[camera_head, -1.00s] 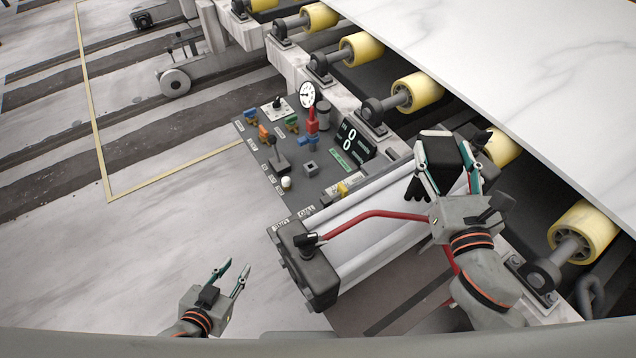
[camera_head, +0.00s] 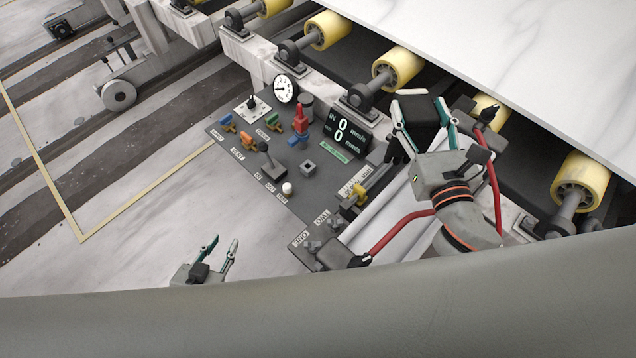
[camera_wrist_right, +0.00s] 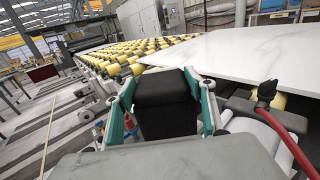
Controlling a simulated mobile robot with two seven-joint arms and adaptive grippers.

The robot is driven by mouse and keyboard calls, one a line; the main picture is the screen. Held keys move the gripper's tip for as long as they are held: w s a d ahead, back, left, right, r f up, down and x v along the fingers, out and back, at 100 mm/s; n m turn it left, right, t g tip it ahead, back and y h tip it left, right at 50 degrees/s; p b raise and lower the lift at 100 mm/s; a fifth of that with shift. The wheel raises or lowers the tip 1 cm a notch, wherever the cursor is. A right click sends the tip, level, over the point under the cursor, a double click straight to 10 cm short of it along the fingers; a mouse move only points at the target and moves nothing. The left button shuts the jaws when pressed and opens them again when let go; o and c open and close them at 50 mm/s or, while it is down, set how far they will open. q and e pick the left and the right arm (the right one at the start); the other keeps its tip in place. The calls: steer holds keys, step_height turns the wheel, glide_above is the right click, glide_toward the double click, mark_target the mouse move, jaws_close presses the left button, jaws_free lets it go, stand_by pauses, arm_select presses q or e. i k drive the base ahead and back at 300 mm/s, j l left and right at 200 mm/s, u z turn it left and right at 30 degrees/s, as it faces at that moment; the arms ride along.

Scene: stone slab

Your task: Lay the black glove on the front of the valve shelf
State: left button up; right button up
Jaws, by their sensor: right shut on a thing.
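The black glove (camera_head: 418,107) is in my right gripper (camera_head: 416,101), whose two fingers are shut on its sides. In the right wrist view the glove (camera_wrist_right: 163,98) is a dark, folded shape between the fingertips (camera_wrist_right: 160,80). In the head view it is held up to the right of the valve shelf (camera_head: 322,183), a dark grey panel with coloured valve handles, a round gauge and a number display. Its front edge shows bare strips between labels. My left gripper (camera_head: 223,245) is open and empty, lower left of the shelf over the pale floor.
A white stone slab (camera_head: 520,50) lies on yellow rollers (camera_head: 398,66) at the right. Red hoses (camera_head: 400,228) run near my right wrist. A joystick (camera_head: 266,160) and a white knob (camera_head: 287,188) stand on the panel.

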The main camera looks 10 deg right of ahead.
mark_target(335, 189)
steer(key=i+j+z, duration=0.15)
steer(key=j, duration=0.2)
steer(key=i+j+z, duration=0.15)
steer(key=j, duration=0.2)
steer(key=j+z, duration=0.1)
steer(key=j, duration=0.25)
steer(key=i+j+z, duration=0.15)
steer(key=j, duration=0.2)
steer(key=i+j+z, duration=0.1)
steer(key=j+z, duration=0.2)
steer(key=j, duration=0.3)
steer(key=j+z, duration=0.3)
steer(key=j, duration=0.3)
steer(key=j+z, duration=0.35)
steer(key=j, duration=0.3)
steer(key=j+z, duration=0.3)
steer(key=j, duration=0.3)
steer(key=k+j+z, duration=0.3)
steer(key=j, duration=0.25)
steer(key=j+z, duration=0.3)
steer(key=j, duration=0.4)
steer(key=i+j, duration=0.2)
steer(key=i+z, duration=0.05)
steer(key=i, duration=0.05)
